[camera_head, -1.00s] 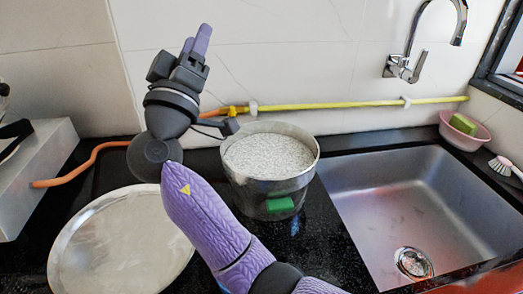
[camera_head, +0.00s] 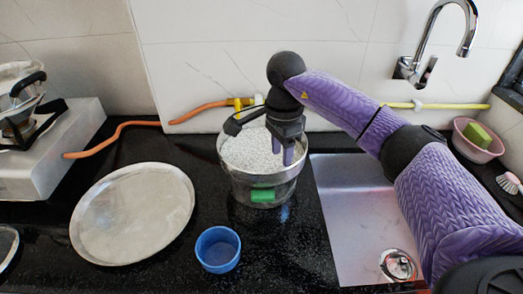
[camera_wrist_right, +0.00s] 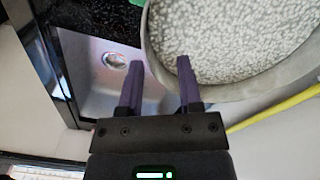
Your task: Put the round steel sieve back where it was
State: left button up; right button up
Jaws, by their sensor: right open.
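A wide, round, shallow steel piece (camera_head: 130,215) with a low rim lies on the black counter at left in the head view. It may be the sieve; I cannot make out any mesh. A round steel pot (camera_head: 255,184) with a white speckled top stands at the middle; its rim also shows in the wrist view (camera_wrist_right: 160,65). My right gripper (camera_head: 283,152) is open and empty, pointing down at the pot's right side. In the wrist view, one finger of the right gripper (camera_wrist_right: 160,82) overlaps the rim; contact is unclear. My left gripper is not in view.
A blue cup (camera_head: 218,249) stands in front of the pot. A steel sink (camera_head: 350,215) lies to the right under a tap (camera_head: 425,70). A stove (camera_head: 50,150) is at left with an orange hose (camera_head: 125,126). A pink bowl (camera_head: 478,147) holds a sponge.

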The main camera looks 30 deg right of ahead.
aim_at(283, 178)
jog(key=f, duration=0.3)
jog(key=f+b, duration=0.1)
jog(key=f, duration=0.1)
jog(key=shift+s+d+f, duration=0.15)
jog(key=shift+s+d, duration=0.1)
jog(key=shift+s, duration=0.25)
jog(key=shift+a, duration=0.15)
jog(key=shift+c, duration=0.3)
jog(key=shift+w, duration=0.2)
jog(key=c, duration=0.5)
grip_shut()
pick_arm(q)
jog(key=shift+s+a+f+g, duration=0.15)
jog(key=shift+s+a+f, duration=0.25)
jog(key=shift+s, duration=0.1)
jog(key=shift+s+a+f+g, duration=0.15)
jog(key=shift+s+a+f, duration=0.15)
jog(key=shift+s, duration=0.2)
pick_arm(e)
jog(key=shift+s, duration=0.1)
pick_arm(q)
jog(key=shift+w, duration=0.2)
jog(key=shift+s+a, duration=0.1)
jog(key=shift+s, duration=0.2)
